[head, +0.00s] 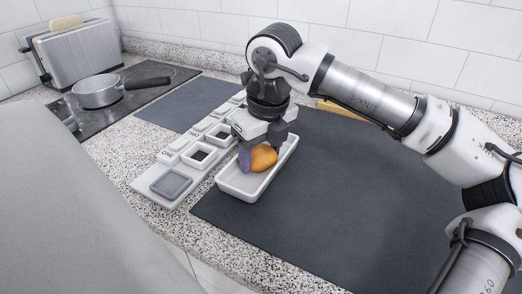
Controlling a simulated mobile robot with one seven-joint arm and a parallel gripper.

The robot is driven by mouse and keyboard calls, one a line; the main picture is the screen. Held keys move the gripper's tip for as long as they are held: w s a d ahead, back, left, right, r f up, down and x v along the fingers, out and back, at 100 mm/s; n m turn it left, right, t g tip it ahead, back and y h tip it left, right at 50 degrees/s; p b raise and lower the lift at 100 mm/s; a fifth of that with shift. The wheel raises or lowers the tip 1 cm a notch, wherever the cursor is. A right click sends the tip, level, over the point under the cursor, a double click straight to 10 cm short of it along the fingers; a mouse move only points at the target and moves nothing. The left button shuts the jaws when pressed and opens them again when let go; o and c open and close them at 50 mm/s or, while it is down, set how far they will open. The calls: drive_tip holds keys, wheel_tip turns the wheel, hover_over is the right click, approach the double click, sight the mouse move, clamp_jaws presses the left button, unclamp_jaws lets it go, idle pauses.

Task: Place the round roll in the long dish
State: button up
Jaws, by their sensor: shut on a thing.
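An orange-brown round roll (263,159) is between the fingers of my gripper (259,150), at the near half of the long white dish (233,194). My gripper points down over the dish and is shut on the roll. The roll is inside the outline of the dish; I cannot tell whether it touches the dish floor. The far part of the dish is partly covered by my gripper.
A white tray with several small compartments (148,184) stands left of the dish. A dark mat (340,215) gives clear room to the right. A pan (97,91) sits on the hob, with a toaster (80,52) behind it. A wooden board (340,109) lies behind my arm.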

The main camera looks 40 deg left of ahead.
sight(267, 156)
drive_tip(key=shift+f, duration=0.1)
drive_tip(key=shift+f, duration=0.15)
drive_tip(key=o, duration=1)
drive_tip(key=shift+o, duration=0.2)
wheel_tip(267, 156, up, 12)
drive_tip(key=d, duration=0.1)
drive_tip(key=shift+s+d+r, duration=0.15)
drive_tip(key=shift+d+r, duration=0.1)
drive_tip(key=shift+d, duration=0.15)
